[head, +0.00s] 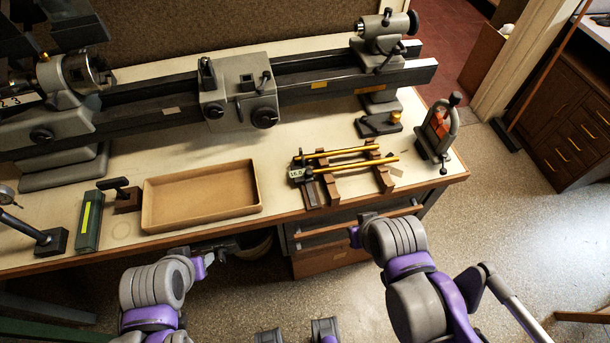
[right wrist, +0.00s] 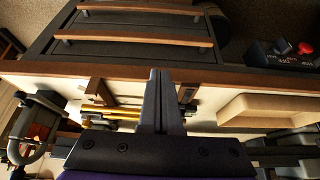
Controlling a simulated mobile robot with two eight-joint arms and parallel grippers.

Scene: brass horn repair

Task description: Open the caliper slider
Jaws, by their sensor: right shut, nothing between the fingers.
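What appears to be the caliper (head: 297,174), a dark tool with a small pale display, lies at the left end of the wooden rack on the bench. I cannot make out its slider or how far it is open. Two brass tubes (head: 350,164) rest across the rack (head: 383,178). My right gripper (head: 357,232) is in front of the bench edge, below the rack. In the right wrist view its dark fingers (right wrist: 165,100) are shut and empty. My left gripper (head: 225,249) hangs in front of the bench, below the tray; its opening is unclear.
A shallow tan tray (head: 148,213) sits left of the rack. A lathe (head: 180,108) runs along the back. A clamp-like stand with orange parts (head: 438,130) stands at the right end. Drawers with bar handles (head: 340,235) are under the bench edge.

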